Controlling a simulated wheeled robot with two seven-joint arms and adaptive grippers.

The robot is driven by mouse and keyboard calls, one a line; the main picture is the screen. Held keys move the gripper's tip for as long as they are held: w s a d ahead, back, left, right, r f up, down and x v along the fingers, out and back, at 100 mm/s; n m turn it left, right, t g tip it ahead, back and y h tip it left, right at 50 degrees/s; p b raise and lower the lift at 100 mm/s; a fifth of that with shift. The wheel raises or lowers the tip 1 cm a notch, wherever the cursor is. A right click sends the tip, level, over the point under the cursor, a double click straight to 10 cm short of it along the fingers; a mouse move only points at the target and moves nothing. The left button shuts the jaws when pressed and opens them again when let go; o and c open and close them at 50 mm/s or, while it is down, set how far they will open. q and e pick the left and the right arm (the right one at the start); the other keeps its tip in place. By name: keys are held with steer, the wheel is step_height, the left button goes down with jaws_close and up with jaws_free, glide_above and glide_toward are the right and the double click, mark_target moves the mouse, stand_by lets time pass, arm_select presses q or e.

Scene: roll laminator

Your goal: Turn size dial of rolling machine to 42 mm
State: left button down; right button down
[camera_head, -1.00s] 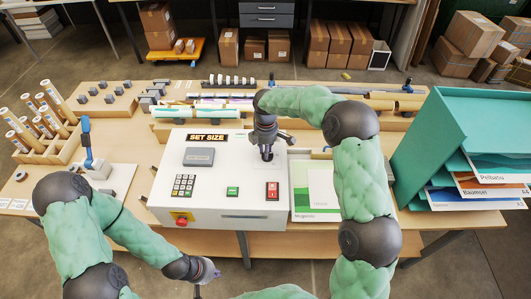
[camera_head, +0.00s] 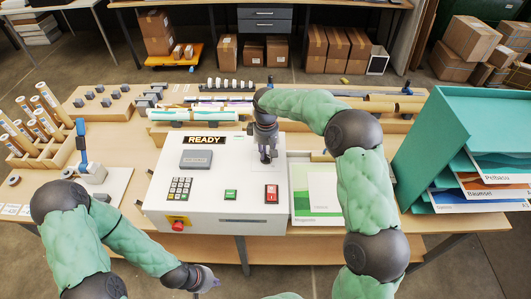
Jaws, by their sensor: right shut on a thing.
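The rolling machine (camera_head: 210,205) is a white box on the table, with a keypad (camera_head: 180,188), a green button (camera_head: 231,194) and a red switch (camera_head: 271,193). Its display (camera_head: 203,140) reads "READY". My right gripper (camera_head: 267,157) points down at the machine's upper right. It is shut on the size dial, which the fingers mostly hide; the dial's marks cannot be read. My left gripper (camera_head: 209,284) is low in front of the machine, apart from it. Its fingers are too small and blurred to tell whether they are open.
A teal shelf (camera_head: 440,120) with paper sheets stands at the right. Rolls in a wooden rack (camera_head: 60,150) and a blue-handled press (camera_head: 90,170) are at the left. Rollers (camera_head: 200,114) lie behind the machine. A sheet pack (camera_head: 320,190) lies right of the machine.

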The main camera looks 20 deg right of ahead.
steer(key=shift+f+m, duration=0.1)
steer(key=shift+m, duration=0.6)
steer(key=c, duration=1.1)
jaws_free()
steer(key=shift+r, duration=0.2)
step_height(320, 180, up, 12)
steer(key=shift+f, duration=0.15)
